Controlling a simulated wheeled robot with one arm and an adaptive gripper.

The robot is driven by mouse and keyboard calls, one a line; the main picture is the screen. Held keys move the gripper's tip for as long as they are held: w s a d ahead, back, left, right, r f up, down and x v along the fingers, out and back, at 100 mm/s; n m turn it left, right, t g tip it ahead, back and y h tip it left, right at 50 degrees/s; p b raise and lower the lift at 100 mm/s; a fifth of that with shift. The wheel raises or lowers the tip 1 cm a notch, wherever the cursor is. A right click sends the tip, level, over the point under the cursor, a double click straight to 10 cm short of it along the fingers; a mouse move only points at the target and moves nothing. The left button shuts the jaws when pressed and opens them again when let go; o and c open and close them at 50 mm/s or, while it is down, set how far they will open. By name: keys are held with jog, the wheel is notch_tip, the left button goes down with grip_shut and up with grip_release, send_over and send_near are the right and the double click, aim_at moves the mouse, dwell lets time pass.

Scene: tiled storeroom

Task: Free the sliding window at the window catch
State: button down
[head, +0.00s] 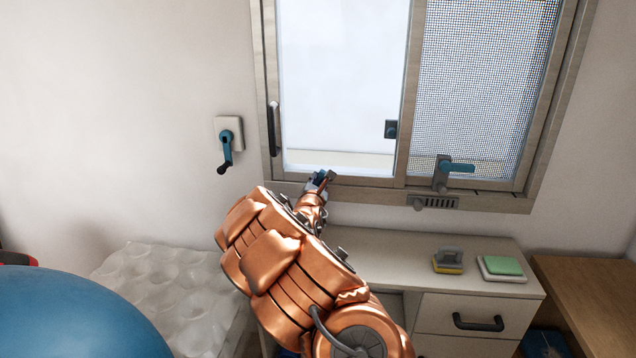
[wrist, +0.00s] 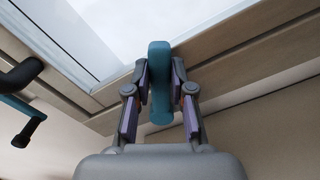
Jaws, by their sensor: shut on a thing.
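The sliding window (head: 340,80) has a pale pane in a wooden frame, with a black vertical handle (head: 273,130) at its left edge. My gripper (head: 322,180) is at the bottom rail of this pane. In the wrist view its two fingers are shut on the teal lever of the window catch (wrist: 160,90), one on each side. The lever stands out from the lower frame, and its mount is hidden behind it. In the head view my gripper covers most of this catch.
A teal crank (head: 227,150) sits on the wall at left. A grey latch with a teal lever (head: 457,168) is by the mesh screen (head: 485,70). Below, a cabinet (head: 400,265) holds sponges (head: 502,266). A blue ball (head: 75,315) is at lower left.

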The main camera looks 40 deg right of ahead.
jog(key=shift+w+a+f, duration=0.1)
jog(key=shift+a, duration=0.05)
jog(key=c, duration=1.2)
grip_release()
jog(key=shift+o, duration=1)
jog(key=v, duration=1.2)
